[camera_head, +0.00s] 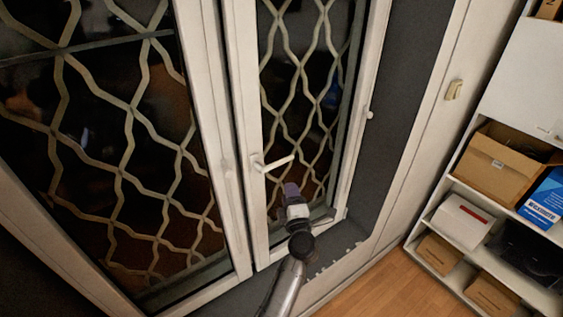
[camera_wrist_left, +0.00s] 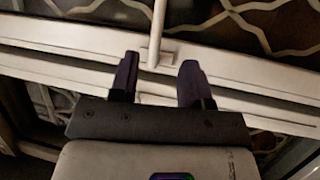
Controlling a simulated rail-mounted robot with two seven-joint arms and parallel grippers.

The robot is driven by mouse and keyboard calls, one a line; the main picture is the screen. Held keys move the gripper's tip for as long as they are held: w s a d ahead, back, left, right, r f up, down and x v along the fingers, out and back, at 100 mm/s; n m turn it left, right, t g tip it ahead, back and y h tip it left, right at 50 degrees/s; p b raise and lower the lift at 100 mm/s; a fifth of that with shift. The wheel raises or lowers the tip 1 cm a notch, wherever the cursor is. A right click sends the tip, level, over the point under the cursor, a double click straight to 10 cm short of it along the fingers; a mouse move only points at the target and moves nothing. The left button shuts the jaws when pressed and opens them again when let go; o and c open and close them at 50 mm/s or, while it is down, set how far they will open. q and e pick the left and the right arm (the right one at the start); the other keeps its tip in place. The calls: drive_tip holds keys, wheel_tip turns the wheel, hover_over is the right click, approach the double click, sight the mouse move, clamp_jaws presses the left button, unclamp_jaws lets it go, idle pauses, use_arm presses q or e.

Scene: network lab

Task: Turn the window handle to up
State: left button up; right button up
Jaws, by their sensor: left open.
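The white window handle (camera_head: 276,163) is on the frame of the right window sash (camera_head: 243,130). Its lever points right, roughly level, away from its base at the sash's left upright. My left gripper (camera_head: 289,190) is just below the lever's free end in the head view. In the left wrist view, its two dark purple fingers (camera_wrist_left: 159,78) are apart with nothing between them. The handle (camera_wrist_left: 157,35) shows there just beyond the fingertips, in line with the gap, and I see no clear contact. My right gripper is in neither view.
A metal lattice grille (camera_head: 140,110) is behind the glass. A white shelf (camera_head: 447,184) with cardboard boxes (camera_head: 497,165) and a blue box (camera_head: 543,199) stands at the right. A light switch (camera_head: 454,89) is on the wall. The wooden floor (camera_head: 385,285) in front is clear.

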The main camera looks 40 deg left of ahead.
sight(282, 161)
use_arm(q)
drive_tip(key=p+x, duration=0.1)
drive_tip(key=x, duration=1.1)
drive_tip(key=shift+w+a+r, duration=0.15)
drive_tip(key=shift+w+a, duration=0.1)
drive_tip(key=shift+c, duration=1.4)
clamp_jaws()
